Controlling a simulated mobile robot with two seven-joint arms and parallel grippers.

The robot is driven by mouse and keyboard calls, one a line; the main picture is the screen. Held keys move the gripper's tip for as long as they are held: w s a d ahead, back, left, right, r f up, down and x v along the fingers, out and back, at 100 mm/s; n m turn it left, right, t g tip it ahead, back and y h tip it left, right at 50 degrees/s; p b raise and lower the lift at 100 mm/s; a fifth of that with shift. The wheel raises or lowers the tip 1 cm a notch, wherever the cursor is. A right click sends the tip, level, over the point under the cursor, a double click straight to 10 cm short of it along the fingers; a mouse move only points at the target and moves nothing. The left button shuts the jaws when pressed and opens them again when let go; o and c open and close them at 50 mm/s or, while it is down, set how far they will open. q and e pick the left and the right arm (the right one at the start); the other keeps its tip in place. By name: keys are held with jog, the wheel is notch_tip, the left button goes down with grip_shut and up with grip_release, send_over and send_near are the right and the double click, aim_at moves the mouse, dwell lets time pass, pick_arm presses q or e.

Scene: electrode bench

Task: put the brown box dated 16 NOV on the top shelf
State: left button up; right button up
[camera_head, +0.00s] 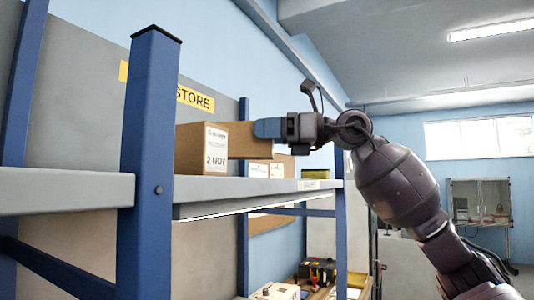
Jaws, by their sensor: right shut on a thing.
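My right gripper (268,130) reaches in from the right, its blue fingertips shut on a brown cardboard box (249,145). The held box is above the shelf surface, behind and right of another brown box. No date shows on the held box from here, so I cannot tell if it is the 16 NOV one. The other brown box (189,150) stands on the shelf and has a white label reading 2 NOV. The grey shelf (75,193) is the highest board in view and runs between blue posts. My left gripper is not in view.
A thick blue post (151,160) stands in front at the left. White labels (277,170) show below the held box; I cannot tell what they are on. A small white tag (312,185) is at the shelf's right part. Tools and boxes (315,272) lie lower down.

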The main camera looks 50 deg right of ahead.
aim_at(273, 151)
notch_tip(273, 151, down, 3)
jog(key=shift+f, duration=0.25)
jog(key=shift+f+b, duration=0.15)
jog(key=shift+b, duration=0.15)
jog(key=o, duration=1.1)
